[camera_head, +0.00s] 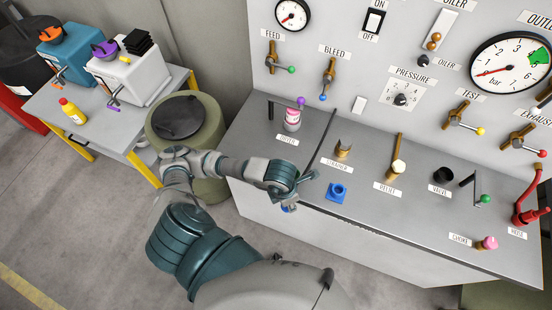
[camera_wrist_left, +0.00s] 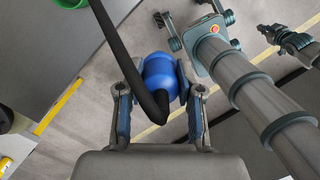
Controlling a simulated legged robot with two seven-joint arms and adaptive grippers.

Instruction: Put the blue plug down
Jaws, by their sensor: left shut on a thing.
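The blue plug (camera_wrist_left: 160,72) is a rounded blue body between the two fingers of my left gripper (camera_wrist_left: 157,92) in the left wrist view. The gripper is shut on it, with one finger on each side. A thick black cable (camera_wrist_left: 122,52) crosses in front of the plug and hides part of it. In the head view my left gripper (camera_head: 297,195) is at the bench's front edge, left of a square blue socket (camera_head: 337,192) on the bench top. There the plug is mostly hidden by the gripper. The black cable (camera_head: 322,138) rises behind the gripper.
A green drum (camera_head: 205,150) and a side table (camera_head: 105,122) stand at left.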

